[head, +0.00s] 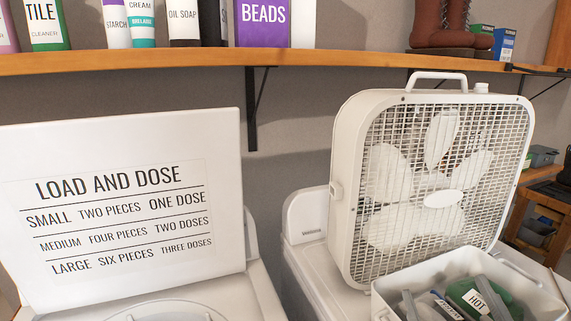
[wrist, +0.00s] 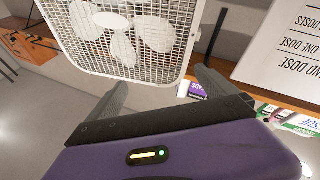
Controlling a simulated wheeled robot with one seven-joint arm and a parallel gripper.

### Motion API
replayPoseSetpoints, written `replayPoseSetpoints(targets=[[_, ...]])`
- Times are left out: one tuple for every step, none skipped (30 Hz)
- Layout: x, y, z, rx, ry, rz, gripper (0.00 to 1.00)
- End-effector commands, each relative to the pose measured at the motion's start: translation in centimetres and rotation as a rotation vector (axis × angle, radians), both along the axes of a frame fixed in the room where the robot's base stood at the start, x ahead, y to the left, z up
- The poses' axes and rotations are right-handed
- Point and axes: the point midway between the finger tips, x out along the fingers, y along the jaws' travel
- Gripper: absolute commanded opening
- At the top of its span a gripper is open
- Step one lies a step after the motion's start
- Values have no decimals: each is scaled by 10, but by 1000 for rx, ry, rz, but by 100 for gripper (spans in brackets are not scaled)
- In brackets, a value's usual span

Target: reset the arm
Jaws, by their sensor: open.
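My gripper (wrist: 161,77) shows in the wrist view, its two dark fingers spread wide apart. It is open, with nothing between the fingers. Behind the fingers, the white box fan (wrist: 125,38) fills the upper middle of that view. My arm and gripper do not show in the head view.
In the head view, a white box fan (head: 437,180) stands on a white appliance (head: 308,225). A white bin (head: 388,290) of mixed items is in front. A raised lid (head: 125,205) with a dosing chart is at left. A wooden shelf (head: 190,60) holds bottles and boxes above.

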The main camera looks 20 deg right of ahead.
Motion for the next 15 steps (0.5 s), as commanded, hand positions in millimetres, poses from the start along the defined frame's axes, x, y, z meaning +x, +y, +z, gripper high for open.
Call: replayPoseSetpoints(targets=[[-13, 15, -16, 8, 30, 37, 97], [-20, 23, -23, 13, 43, 58, 97], [-30, 34, -33, 24, 59, 84, 97], [-37, 42, -40, 34, 73, 103, 97], [-45, 49, -46, 45, 87, 120, 97], [-56, 59, -55, 59, 106, 144, 97], [-65, 65, -61, 73, 121, 158, 97], [-73, 72, -67, 87, 136, 173, 97], [-85, 80, -76, 109, 160, 191, 97], [-94, 86, -81, 126, 176, 204, 97], [-103, 92, -86, 143, 194, 214, 97], [-116, 99, -94, 169, 220, 227, 97], [-125, 104, -100, 189, 241, 235, 97], [-134, 109, -106, 209, 263, 242, 97], [-147, 115, -113, 237, 296, 251, 97]])
